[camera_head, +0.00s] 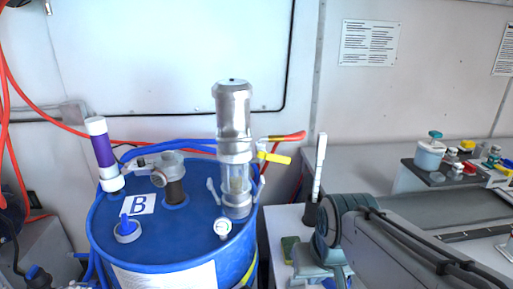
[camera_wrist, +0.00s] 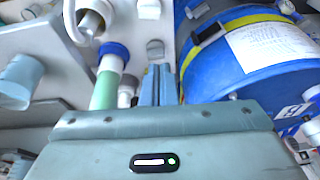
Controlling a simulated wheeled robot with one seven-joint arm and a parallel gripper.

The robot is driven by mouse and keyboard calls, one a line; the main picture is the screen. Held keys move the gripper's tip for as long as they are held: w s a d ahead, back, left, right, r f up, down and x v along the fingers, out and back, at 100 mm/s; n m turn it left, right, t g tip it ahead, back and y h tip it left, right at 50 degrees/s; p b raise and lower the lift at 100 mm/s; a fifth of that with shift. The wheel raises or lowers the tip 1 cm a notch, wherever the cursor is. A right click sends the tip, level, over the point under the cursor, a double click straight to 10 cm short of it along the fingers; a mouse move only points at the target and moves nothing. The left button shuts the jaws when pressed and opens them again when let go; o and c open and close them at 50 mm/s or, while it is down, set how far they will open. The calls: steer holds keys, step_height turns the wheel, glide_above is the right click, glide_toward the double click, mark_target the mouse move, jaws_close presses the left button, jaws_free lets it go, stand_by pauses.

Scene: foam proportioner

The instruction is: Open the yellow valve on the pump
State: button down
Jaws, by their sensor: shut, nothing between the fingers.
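The pump (camera_head: 234,145) is a silver metal cylinder standing on top of a blue drum (camera_head: 100,225) marked B. The yellow valve handle (camera_head: 274,157) sticks out to the right from the pump's side, just below a red-orange hose end. The valve is not visible in the wrist view. My gripper shows in the wrist view with its two blue-grey fingers (camera_wrist: 160,85) together, shut and empty. In the head view my arm is at the lower right, to the right of and below the valve, not touching it. My fingertips cannot be made out there.
A white upright stick (camera_head: 319,167) stands between the drum and my arm. A bench with a black tray (camera_head: 458,180) of small parts is at right. Red and blue hoses run behind the pump.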

mark_target(274, 157)
steer(key=w+d+r+m+t+y+b, duration=0.1)
steer(key=w+r+t, duration=0.2)
steer(key=w+r, duration=0.85)
steer(key=w+d+r+t+y+b, duration=0.1)
steer(key=w+r+t+b, duration=0.15)
steer(key=w+r, duration=0.9)
steer(key=w+a+f+p, duration=0.2)
steer(key=w+f, duration=0.4)
steer(key=f, duration=0.5)
steer(key=shift+w+a+f, duration=0.15)
steer(key=shift+w+a, duration=0.05)
steer(key=shift+w, duration=0.15)
steer(key=shift+f, duration=0.1)
